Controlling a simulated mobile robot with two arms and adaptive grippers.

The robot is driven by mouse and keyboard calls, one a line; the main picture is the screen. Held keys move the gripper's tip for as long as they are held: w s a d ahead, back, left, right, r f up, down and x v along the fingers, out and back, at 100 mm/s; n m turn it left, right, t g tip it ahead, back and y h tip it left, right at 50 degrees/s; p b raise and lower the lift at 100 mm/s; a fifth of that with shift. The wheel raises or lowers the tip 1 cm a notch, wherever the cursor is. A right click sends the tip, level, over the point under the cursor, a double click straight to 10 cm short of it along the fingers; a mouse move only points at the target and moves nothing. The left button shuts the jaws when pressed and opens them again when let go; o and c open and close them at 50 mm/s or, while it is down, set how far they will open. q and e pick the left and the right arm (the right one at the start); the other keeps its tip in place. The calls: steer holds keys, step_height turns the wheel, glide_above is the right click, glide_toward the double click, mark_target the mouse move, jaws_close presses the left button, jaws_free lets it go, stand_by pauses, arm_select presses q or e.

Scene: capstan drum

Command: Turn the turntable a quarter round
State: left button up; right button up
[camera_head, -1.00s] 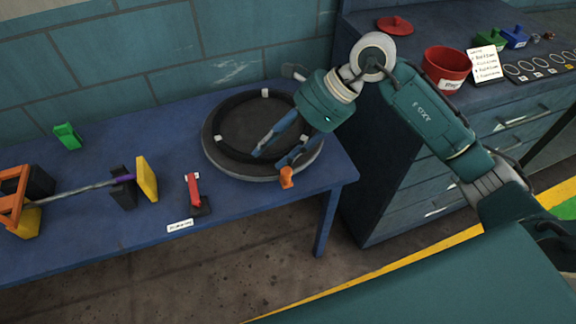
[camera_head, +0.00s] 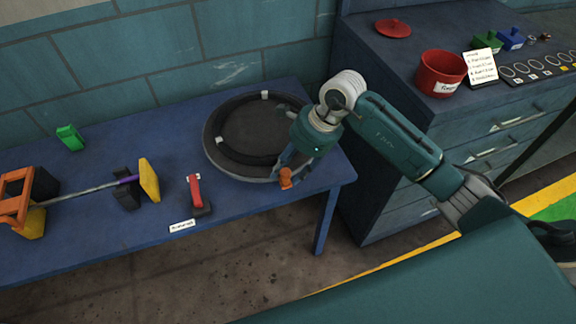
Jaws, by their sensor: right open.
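The turntable (camera_head: 241,121) is a round dark disc with a black raised ring and white marks, lying on the blue bench. A small orange knob (camera_head: 285,179) stands at its front right rim. My right gripper (camera_head: 281,174) reaches down from the right over that rim, its blue fingers at the knob. The gripper is open; whether a finger touches the knob cannot be told. The gripper's body hides the right part of the turntable. My left gripper is not in view.
On the bench (camera_head: 100,252) left of the turntable are a red-handled lever (camera_head: 195,190), a yellow plate on a rod (camera_head: 149,180), an orange frame (camera_head: 17,197) and a green block (camera_head: 70,137). A red bin (camera_head: 440,74) stands on the cabinet at right.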

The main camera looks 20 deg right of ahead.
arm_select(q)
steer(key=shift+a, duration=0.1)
arm_select(e)
steer(key=shift+f, duration=0.15)
jaws_close()
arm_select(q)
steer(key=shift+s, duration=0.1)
arm_select(e)
steer(key=shift+d, duration=0.1)
